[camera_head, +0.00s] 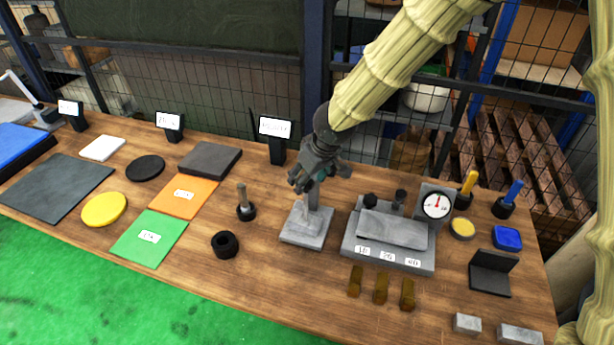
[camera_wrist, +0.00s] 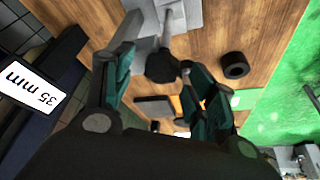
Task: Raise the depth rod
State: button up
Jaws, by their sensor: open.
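A grey stand (camera_head: 306,225) with a flat square base and an upright stands at the middle of the bench. In the wrist view, a grey rod (camera_wrist: 170,18) rises from it and ends in a dark round knob (camera_wrist: 162,67); I take this to be the depth rod. My gripper (camera_head: 312,183) is directly over the stand and hides its top in the head view. In the wrist view my gripper (camera_wrist: 158,64) is open, with one teal-padded finger on each side of the knob. Whether either finger touches the knob, I cannot tell.
A black display (camera_wrist: 25,85) reads 35 mm. A grey block with a dial gauge (camera_head: 437,205) stands right of the stand. A black ring (camera_head: 225,244) and a black-based post (camera_head: 245,208) stand left. Several brass pieces (camera_head: 380,288) lie in front right. Bare wood lies in front of the stand.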

jog(key=shift+a+f, duration=0.1)
jog(key=shift+f, duration=0.2)
